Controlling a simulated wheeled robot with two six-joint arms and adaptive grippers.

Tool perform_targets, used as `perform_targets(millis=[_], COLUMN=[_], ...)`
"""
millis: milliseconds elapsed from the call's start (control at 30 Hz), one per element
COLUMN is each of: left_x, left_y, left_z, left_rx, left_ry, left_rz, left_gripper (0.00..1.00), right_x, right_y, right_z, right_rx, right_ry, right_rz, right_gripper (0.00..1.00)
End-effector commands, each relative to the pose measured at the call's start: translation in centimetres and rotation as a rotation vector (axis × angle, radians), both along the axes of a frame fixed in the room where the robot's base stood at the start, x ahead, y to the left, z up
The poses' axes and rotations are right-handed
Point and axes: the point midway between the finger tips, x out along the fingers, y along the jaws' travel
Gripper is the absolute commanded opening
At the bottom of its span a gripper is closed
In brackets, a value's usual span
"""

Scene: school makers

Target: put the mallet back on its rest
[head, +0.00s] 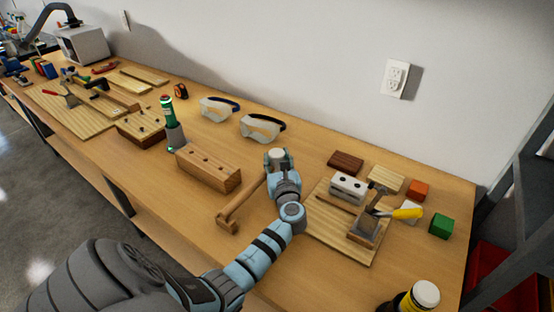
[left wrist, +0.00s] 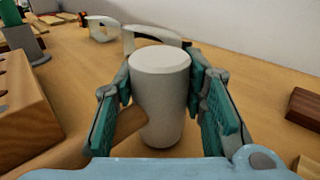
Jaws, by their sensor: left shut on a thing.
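The mallet has a pale grey cylindrical head (left wrist: 160,95) and a wooden handle (head: 243,202). My left gripper (head: 279,160) is shut on the head, with a teal finger on each side in the left wrist view (left wrist: 165,100). The head stands upright between the fingers. The handle slants toward the front left of the bench in the head view, ending in a thicker end. I cannot tell whether the mallet touches the bench. No thing is clearly identifiable as its rest; a wooden block with holes (head: 208,170) stands just left of the mallet. My right gripper is out of view.
At the right, a wooden board (head: 330,226) carries a grey block (head: 348,188) and a hammer-like tool beside a yellow handle (head: 407,213). Coloured cubes, including a green one (head: 441,226), lie nearby.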

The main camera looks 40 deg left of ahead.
Motion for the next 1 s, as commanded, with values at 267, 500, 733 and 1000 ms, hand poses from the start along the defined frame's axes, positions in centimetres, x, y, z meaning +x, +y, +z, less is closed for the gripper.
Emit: perform_targets(millis=[267,500,733,1000], left_x=[0.03,0.03,0.01,-0.18], left_y=[0.00,0.00,0.00,-0.27], left_z=[-0.40,-0.76,-0.73,-0.86], left_rx=[0.002,0.002,0.001,-0.002], left_ry=[-0.001,-0.001,-0.001,0.001], left_rz=[0.000,0.000,0.000,-0.001], left_gripper=[0.00,0.00,0.62,0.62], right_x=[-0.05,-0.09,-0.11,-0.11], right_y=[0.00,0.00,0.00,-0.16], right_z=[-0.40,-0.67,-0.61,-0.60], right_rx=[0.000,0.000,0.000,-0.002], right_ry=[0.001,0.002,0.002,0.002], right_rz=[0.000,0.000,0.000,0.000], right_gripper=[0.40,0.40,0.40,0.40])
